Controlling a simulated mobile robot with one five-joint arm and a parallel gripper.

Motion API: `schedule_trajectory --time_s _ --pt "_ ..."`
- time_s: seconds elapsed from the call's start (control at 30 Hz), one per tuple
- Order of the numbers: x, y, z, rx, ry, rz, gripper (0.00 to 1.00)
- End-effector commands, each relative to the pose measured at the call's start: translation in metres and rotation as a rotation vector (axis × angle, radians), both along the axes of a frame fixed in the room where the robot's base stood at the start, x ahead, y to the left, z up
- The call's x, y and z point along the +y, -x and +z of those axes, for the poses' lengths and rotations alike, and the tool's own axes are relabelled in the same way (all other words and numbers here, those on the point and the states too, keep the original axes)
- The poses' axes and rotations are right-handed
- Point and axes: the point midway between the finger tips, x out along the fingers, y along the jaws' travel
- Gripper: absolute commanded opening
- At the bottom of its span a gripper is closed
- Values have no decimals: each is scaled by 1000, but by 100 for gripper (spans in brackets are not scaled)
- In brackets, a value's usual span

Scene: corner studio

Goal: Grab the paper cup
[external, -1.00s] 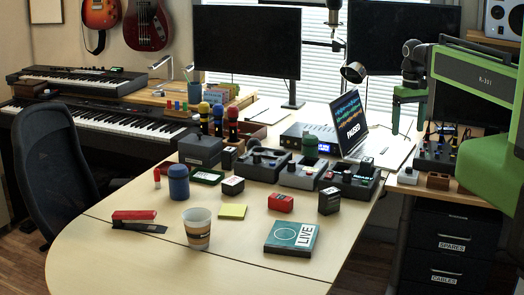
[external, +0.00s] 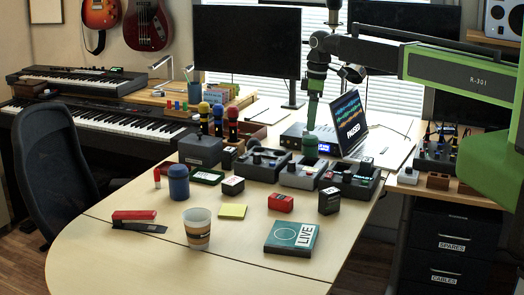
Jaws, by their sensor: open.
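The paper cup (external: 197,229) stands upright on the light wooden desk near its front, left of centre. It has a pale rim and a brown-and-beige band with a dark mark. My gripper (external: 311,124) points down above the back half of the desk, above the row of dark control boxes. It is open and well apart from the cup, farther back and to the right.
A blue jar (external: 179,182) stands behind the cup. Control boxes (external: 299,174) and a laptop (external: 350,121) fill the back.

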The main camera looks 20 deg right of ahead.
Motion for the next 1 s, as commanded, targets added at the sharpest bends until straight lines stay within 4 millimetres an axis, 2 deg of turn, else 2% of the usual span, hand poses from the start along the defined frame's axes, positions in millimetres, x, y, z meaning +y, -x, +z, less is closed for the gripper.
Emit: schedule_trajectory --time_s 0.03,0.07,0.1,0.13,0.17,0.2,0.27,0.3,0.33,0.4,0.5,0.67,0.77,1.0 --pt "71 -2 5 -4 -6 115 93" --pt "109 5 6 -7 -10 180 93" --pt "160 19 8 -9 -14 260 93" --pt "198 32 9 -9 -17 314 93" --pt "233 48 10 -9 -19 364 93" --pt "275 73 12 -8 -21 420 93" --pt "326 112 14 -7 -23 498 93" --pt "352 138 15 -6 -23 542 93" --pt "367 157 15 -6 -23 571 93" --pt "391 192 16 -5 -23 622 93" --pt "408 218 16 -4 -23 660 93" --pt "411 223 15 -4 -24 666 93" --pt "412 222 5 -4 -24 665 93" --pt "417 223 -43 -5 -23 664 93"
